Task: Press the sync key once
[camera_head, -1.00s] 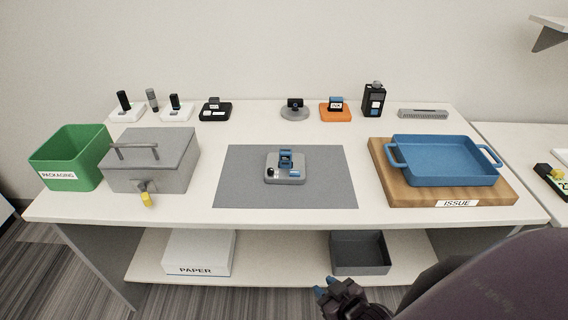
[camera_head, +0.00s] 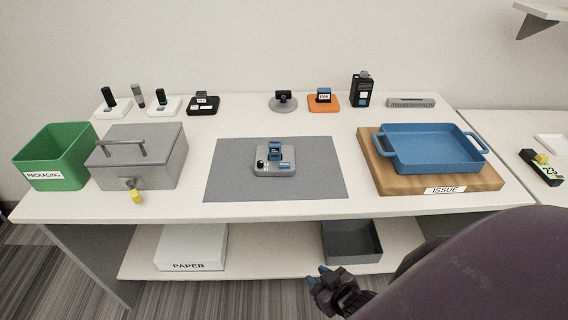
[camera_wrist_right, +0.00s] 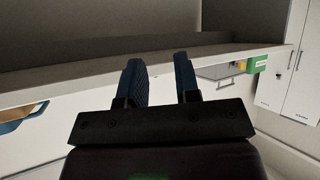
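A grey device (camera_head: 275,164) sits on the dark grey mat (camera_head: 320,185) in the middle of the table. It has a blue upright piece, a black knob at its left and a blue key at its front right; I cannot read which key is the sync key. My right gripper (camera_head: 318,273) is low in front of the table's front edge, apart from the device. In the right wrist view my right gripper (camera_wrist_right: 160,80) shows two blue fingers spread with nothing between them. My left gripper is not in view.
A blue tray (camera_head: 426,134) rests on a wooden board (camera_head: 375,165) at the right. A grey lidded box (camera_head: 150,170) and a green bin (camera_head: 38,155) stand at the left. Several small devices line the back. The mat around the device is clear.

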